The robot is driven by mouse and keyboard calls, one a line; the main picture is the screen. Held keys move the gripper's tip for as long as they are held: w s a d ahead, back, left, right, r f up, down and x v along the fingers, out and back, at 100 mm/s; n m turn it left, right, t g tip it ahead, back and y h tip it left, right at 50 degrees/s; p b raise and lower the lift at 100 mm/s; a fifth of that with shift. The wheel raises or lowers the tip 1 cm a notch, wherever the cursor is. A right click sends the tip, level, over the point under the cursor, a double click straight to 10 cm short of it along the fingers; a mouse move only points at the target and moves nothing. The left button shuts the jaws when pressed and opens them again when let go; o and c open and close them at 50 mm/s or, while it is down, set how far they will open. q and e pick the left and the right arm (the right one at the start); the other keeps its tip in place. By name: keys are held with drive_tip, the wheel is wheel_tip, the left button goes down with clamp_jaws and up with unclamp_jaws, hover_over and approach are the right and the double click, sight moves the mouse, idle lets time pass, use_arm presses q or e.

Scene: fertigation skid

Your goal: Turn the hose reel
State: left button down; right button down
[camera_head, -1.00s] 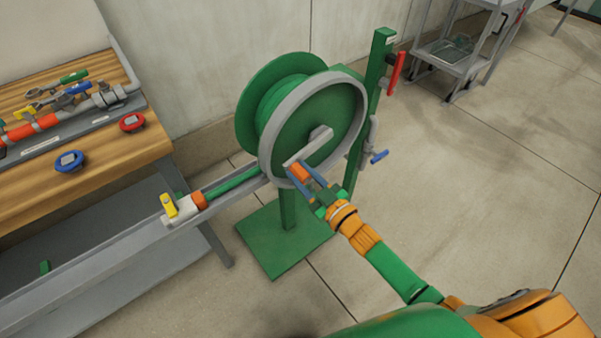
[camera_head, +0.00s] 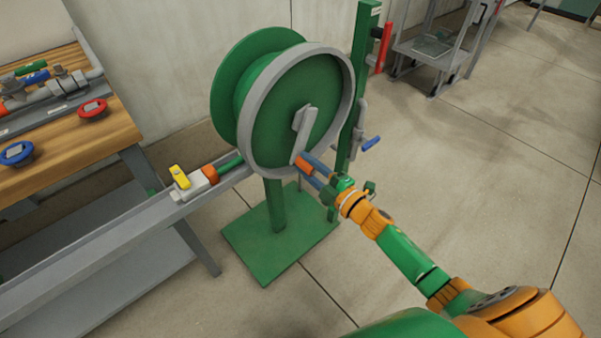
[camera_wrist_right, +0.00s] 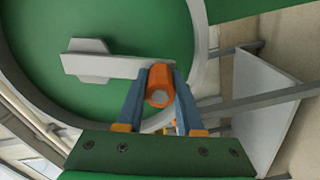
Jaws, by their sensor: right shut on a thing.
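The green hose reel (camera_head: 287,121) with a grey rim stands on a green post and base plate. Its grey crank arm (camera_head: 301,128) points down from the hub, and an orange handle (camera_head: 309,159) sticks out at its lower end. My right gripper (camera_head: 311,166) is at this handle. In the right wrist view the blue fingers of my right gripper (camera_wrist_right: 160,92) are shut on the orange handle (camera_wrist_right: 159,84), one finger on each side. The crank arm (camera_wrist_right: 110,65) shows behind it. My left gripper is not in view.
A grey trough (camera_head: 110,233) runs from the left to the reel, holding a fitting with a yellow lever (camera_head: 180,176). A wooden bench (camera_head: 98,140) with valves stands at left. A small blue-handled crank (camera_head: 371,143) sits on the green post.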

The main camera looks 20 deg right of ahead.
drive_tip(key=shift+w+d+f+n+b, duration=0.1)
drive_tip(key=shift+w+d+n+b, duration=0.1)
drive_tip(key=shift+d+n+b, duration=0.45)
drive_tip(key=shift+w+d+f+n+b, duration=0.15)
drive_tip(key=shift+w+d+n+b, duration=0.1)
drive_tip(key=shift+d+n, duration=0.4)
drive_tip(key=shift+w+d+f+n+b, duration=0.15)
drive_tip(key=shift+d+n+b, duration=0.25)
drive_tip(key=shift+n, duration=0.5)
drive_tip(key=shift+r, duration=0.1)
drive_tip(key=c, duration=0.5)
unclamp_jaws()
drive_tip(key=shift+w+d, duration=0.1)
drive_tip(key=shift+c, duration=0.2)
drive_tip(key=v, duration=0.7)
drive_tip(key=shift+p, duration=0.3)
